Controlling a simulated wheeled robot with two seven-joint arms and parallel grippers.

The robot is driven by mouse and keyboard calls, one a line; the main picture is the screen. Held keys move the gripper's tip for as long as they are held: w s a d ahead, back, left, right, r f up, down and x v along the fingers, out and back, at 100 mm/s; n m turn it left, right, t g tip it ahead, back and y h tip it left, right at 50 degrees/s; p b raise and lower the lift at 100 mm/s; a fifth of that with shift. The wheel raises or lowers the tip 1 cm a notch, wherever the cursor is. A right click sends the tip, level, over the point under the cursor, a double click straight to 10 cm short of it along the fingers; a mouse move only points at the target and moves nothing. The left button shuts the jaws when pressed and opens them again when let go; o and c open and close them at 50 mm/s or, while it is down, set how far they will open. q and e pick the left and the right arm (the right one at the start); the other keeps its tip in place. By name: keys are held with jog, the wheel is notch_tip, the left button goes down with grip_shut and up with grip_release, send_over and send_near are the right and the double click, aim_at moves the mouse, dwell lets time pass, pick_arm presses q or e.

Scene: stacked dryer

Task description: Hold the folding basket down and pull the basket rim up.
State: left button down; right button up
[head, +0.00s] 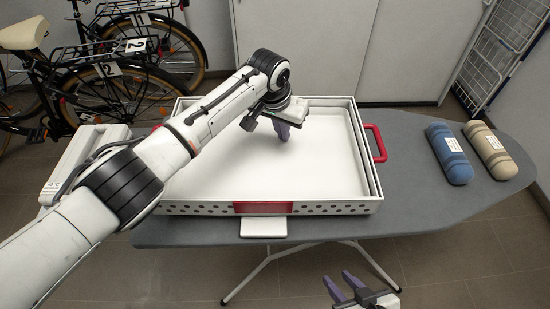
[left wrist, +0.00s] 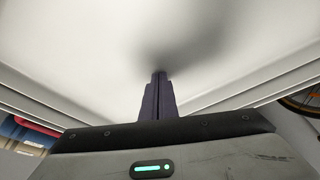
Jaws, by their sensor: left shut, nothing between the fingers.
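The folding basket (head: 220,180) is a white, shallow, flat-lying basket on the ironing board, with nested walls. Its rim (head: 372,178) lies low around the floor, with a red handle (head: 376,143) at the right side and a red panel (head: 263,208) on the front wall. My left gripper (head: 283,137) is shut and empty, pointing down over the middle of the basket floor. In the left wrist view its closed fingers (left wrist: 159,95) point at the white floor; I cannot tell whether they touch it. My right gripper (head: 347,284) is open and empty in front of the board, below its front edge.
The grey ironing board (head: 408,210) extends to the right, with clear space beside the basket. A blue roll (head: 449,153) and a beige roll (head: 490,150) lie on it. Bicycles (head: 110,75) stand behind left, and a white wire rack (head: 500,50) stands at the back right.

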jog(key=shift+s+f, duration=0.1)
jog(key=shift+f, duration=0.2)
dwell(0.7)
